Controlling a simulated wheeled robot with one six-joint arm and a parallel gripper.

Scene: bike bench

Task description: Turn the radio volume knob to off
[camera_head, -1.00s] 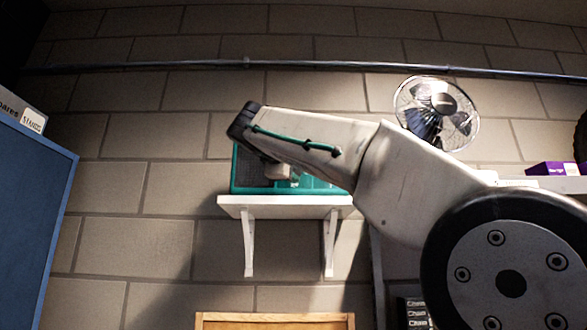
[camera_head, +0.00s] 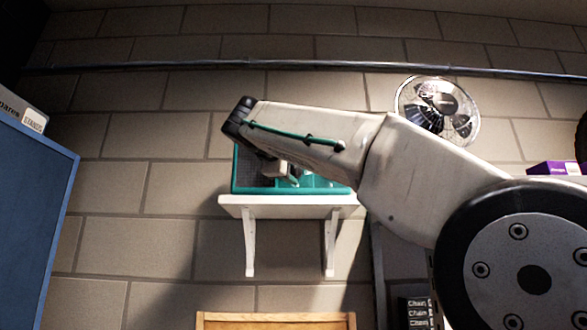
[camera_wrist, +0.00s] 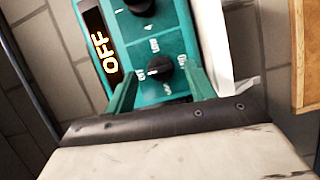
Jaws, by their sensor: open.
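The teal radio (camera_head: 236,180) stands on a small white wall shelf in the head view, partly hidden behind my arm. In the wrist view the radio (camera_wrist: 181,18) shows a dark display (camera_wrist: 95,28) with a lit "OFF". A black knob (camera_wrist: 161,69) with white marks around it sits on its front, and a second black knob (camera_wrist: 138,5) is cut by the top edge. My gripper (camera_wrist: 160,64) is open, its two green fingers on either side of the lower knob. I cannot tell whether they touch it.
The white shelf (camera_head: 285,202) is narrow, with brackets below. A brick wall (camera_head: 125,240) lies behind. A fan (camera_head: 437,108) is at right, a blue panel (camera_head: 30,200) at left, and a wooden frame edge (camera_head: 275,318) below.

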